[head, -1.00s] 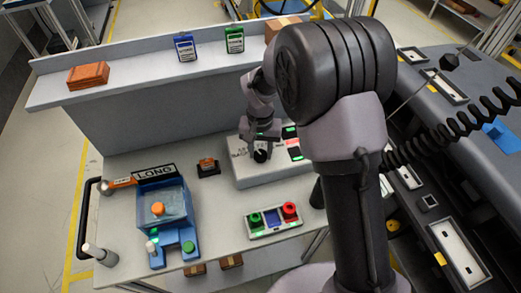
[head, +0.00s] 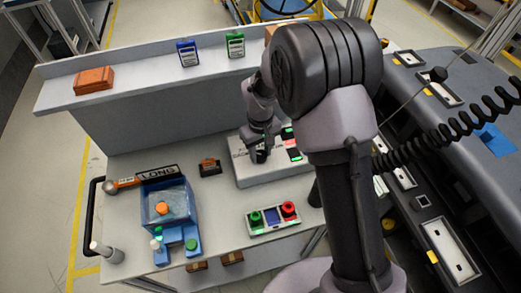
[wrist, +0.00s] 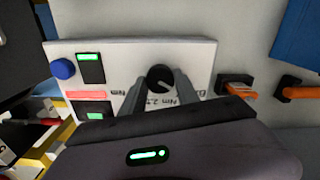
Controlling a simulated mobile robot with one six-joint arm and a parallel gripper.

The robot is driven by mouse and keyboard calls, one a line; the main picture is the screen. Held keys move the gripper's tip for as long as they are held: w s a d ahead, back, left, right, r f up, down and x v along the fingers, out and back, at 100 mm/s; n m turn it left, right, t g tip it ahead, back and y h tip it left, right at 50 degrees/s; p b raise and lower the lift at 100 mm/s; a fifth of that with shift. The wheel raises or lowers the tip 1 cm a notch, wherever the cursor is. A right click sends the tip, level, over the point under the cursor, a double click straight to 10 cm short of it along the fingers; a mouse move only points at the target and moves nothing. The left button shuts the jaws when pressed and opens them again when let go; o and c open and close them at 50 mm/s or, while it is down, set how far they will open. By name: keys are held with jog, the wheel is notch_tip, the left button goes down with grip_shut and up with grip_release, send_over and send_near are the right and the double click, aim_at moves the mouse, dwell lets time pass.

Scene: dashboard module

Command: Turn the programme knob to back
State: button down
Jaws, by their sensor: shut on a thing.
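The programme knob (wrist: 160,74) is a round black dial on a white panel (wrist: 205,58) with printed "Nm" labels. In the wrist view my gripper (wrist: 160,88) is shut on the knob, one finger on each side. The fingers hide part of the labels, and I cannot read where the knob points. In the head view my gripper (head: 261,150) is down at the white box and mostly covers the knob.
The box also carries green-lit switches (wrist: 90,68), a red bar (wrist: 86,96) and a blue button (wrist: 62,69). A button box (head: 271,217) stands in front, a blue fixture (head: 168,202) at left. Orange-handled parts (wrist: 300,92) lie to the right in the wrist view.

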aim_at(261, 154)
dwell(0.3)
jog(key=c, duration=0.9)
grip_release()
notch_tip(261, 154, up, 17)
jog(key=p, duration=0.4)
jog(key=shift+r, duration=0.2)
